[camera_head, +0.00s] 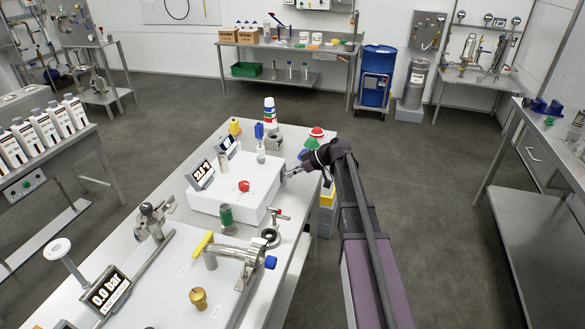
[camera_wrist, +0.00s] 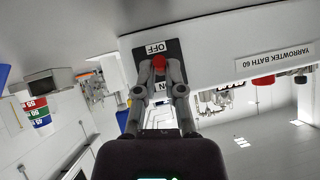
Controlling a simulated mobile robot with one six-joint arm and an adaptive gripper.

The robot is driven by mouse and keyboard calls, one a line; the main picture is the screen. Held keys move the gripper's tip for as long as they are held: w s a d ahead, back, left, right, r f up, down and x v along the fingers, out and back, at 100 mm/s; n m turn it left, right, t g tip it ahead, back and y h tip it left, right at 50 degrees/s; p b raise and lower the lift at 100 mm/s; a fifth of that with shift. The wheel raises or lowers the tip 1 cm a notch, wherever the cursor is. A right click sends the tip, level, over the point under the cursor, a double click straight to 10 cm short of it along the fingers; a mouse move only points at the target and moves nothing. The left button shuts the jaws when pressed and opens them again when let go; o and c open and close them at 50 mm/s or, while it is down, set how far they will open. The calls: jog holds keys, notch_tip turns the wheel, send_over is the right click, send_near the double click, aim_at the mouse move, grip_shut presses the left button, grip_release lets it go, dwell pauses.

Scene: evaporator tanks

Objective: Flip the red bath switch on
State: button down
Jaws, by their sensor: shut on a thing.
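The bath is a white box (camera_head: 240,190) on the bench, with the label "YARROWTEK BATH 60" (camera_wrist: 274,60) upside down in the wrist view. Its black switch plate (camera_wrist: 175,50) carries OFF at the top of that view and a partly hidden ON below. The red bath switch (camera_wrist: 159,62) sits between these words, seemingly closer to OFF; its exact tilt is hard to tell. My gripper (camera_wrist: 159,74) has its fingertips closed around the red switch. In the head view my gripper (camera_head: 291,173) is at the right side of the bath.
Open floor lies to the right.

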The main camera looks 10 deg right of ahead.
jog(key=g+h+p, duration=0.1)
jog(key=p, duration=0.1)
jog(key=r+h+p, duration=0.1)
jog(key=h+p, duration=0.1)
jog(key=shift+w+a+r+g+p, duration=0.15)
jog(key=shift+a+r+g+p, duration=0.1)
jog(key=shift+g+p, duration=0.15)
jog(key=shift+w+a+m+g+h+p, duration=0.15)
jog(key=shift+g+h+p, duration=0.25)
jog(key=shift+h+p, duration=0.3)
jog(key=shift+s+a+m+g+h+p, duration=0.15)
jog(key=shift+g+h+p, duration=0.3)
jog(key=shift+h, duration=0.45)
jog(key=shift+w, duration=0.1)
jog(key=c, duration=0.7)
grip_release()
jog(key=shift+c, duration=0.2)
jog(key=shift+f, duration=0.15)
